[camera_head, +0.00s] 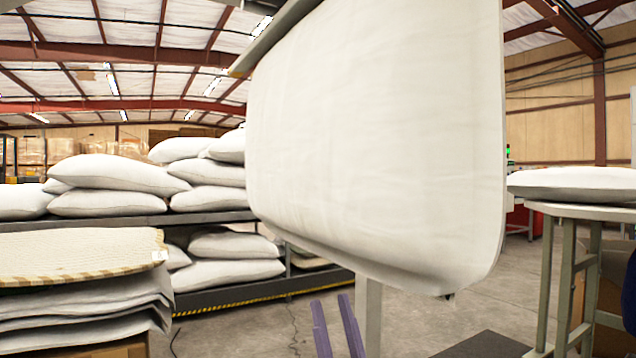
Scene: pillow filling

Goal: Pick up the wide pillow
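A large white pillow (380,140) fills the middle of the view. It is broad with rounded lower corners and hangs upright; its upper edge meets a grey machine part (272,35) and runs out of the picture.
White pillows (120,173) lie piled on a dark rack (215,217) at the left. A stack of folded covers (80,255) stands at front left. Another pillow (575,180) lies on a round-topped stand (580,211) at the right. A grey post (367,310) stands beneath the hanging pillow.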

